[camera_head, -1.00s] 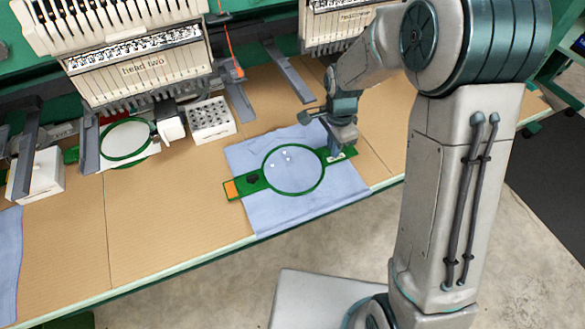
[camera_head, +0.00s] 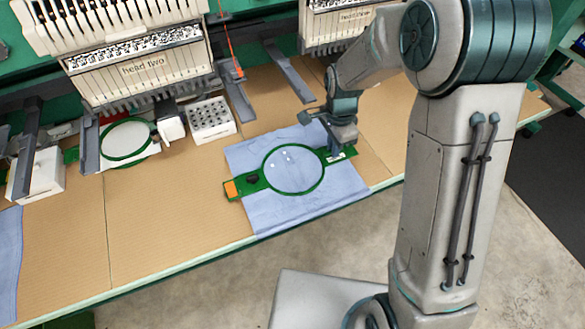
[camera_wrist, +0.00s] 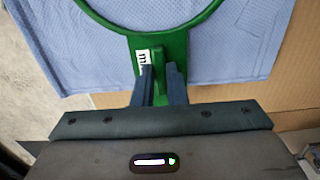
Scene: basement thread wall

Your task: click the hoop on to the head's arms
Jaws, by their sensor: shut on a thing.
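A green hoop (camera_head: 267,183) lies flat over a pale blue cloth (camera_head: 268,213) on the table, with the cloth showing inside its ring. Its left arm has an orange end (camera_head: 230,189) and a dark knob (camera_head: 253,178). My gripper (camera_head: 338,152) is at the hoop's right arm. In the wrist view my gripper (camera_wrist: 159,88) is shut on the green tab of the hoop (camera_wrist: 172,45), beside a white label (camera_wrist: 143,57). Head two (camera_head: 140,72) stands at the back left; its grey arms (camera_head: 90,146) reach forward, with another green hoop (camera_head: 126,141) between them.
A white block (camera_head: 40,174) is at the far left. Another head (camera_head: 345,22) is at the back.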

